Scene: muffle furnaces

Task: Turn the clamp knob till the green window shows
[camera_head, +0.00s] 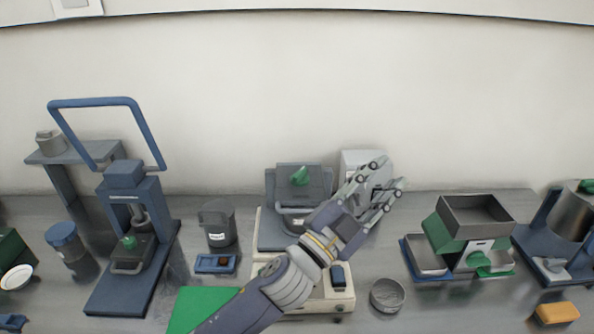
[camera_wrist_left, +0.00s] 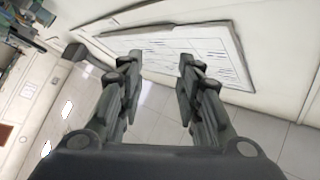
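A green knob (camera_head: 300,176) sits on top of the blue-grey device (camera_head: 268,230) in the middle of the bench. Other green knobs show on the press (camera_head: 129,242) at left and the hopper unit (camera_head: 478,258) at right; no label tells which is the clamp knob. I cannot make out a green window. My left gripper (camera_head: 386,176) is raised to the right of the middle device, apart from its knob, and hides part of the device. In the left wrist view its fingers (camera_wrist_left: 158,80) are apart with nothing between them. My right gripper is not in view.
A blue-framed press (camera_head: 125,285) stands at left. A grey cup (camera_head: 218,222), a small blue box (camera_head: 216,263) and a green mat (camera_head: 190,306) lie nearby. A round sieve (camera_head: 387,295) and a yellow block (camera_head: 557,312) are at right. The wall (camera_head: 300,80) is behind.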

